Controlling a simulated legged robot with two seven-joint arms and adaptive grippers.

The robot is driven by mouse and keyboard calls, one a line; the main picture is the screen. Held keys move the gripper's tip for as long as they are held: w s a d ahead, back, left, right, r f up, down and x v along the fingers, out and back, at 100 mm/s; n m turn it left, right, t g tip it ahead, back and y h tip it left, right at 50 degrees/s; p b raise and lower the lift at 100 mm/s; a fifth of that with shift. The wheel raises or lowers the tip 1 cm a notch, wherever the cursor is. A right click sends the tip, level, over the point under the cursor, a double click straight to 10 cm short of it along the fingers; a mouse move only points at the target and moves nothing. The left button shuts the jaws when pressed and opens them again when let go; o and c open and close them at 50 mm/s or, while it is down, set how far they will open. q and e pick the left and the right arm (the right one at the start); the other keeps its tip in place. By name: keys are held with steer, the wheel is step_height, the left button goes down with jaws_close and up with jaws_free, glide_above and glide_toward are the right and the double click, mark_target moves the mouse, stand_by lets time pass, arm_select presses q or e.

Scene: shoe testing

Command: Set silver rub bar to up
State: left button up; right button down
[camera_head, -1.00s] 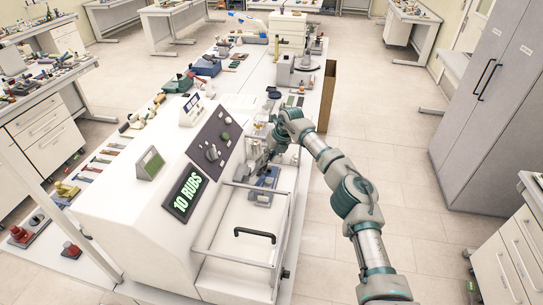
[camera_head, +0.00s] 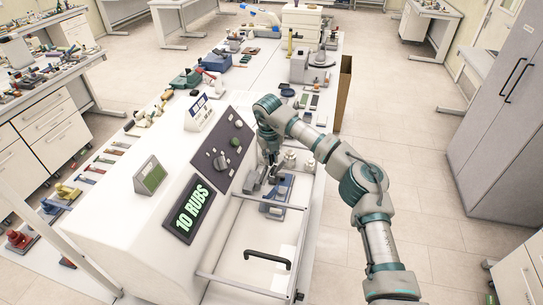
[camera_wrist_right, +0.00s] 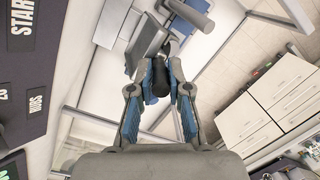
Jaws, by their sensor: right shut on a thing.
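The rub tester is a white machine (camera_head: 150,200) with a lit "10 RUBS" display (camera_head: 194,209). The silver rub bar (camera_wrist_right: 148,40) is a grey arm in the right wrist view, with a dark grip at its near end. My right gripper (camera_wrist_right: 160,66) is shut around this dark grip. In the head view my right gripper (camera_head: 270,160) is over the back of the machine's bay, close to the control panel. It and the wrist hide much of the bar there, so its exact tilt is hard to tell. A blue holder (camera_head: 280,192) sits below the gripper. My left gripper is not in view.
A clear guard frame with a black handle (camera_head: 267,257) stands at the front of the bay. The dark control panel (camera_head: 222,152) with knobs is just left of my right gripper. Tools lie along the table behind. The aisle floor (camera_head: 390,150) on the right is free.

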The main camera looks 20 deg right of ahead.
mark_target(267, 168)
steer(key=c, duration=1.2)
jaws_free()
steer(key=shift+a+r, duration=0.1)
steer(key=shift+a, duration=0.05)
steer(key=shift+o, duration=0.3)
steer(key=shift+a, duration=0.15)
step_height(267, 168, up, 12)
steer(key=s+a, duration=0.1)
steer(key=shift+a, duration=0.1)
steer(key=shift+f, duration=0.2)
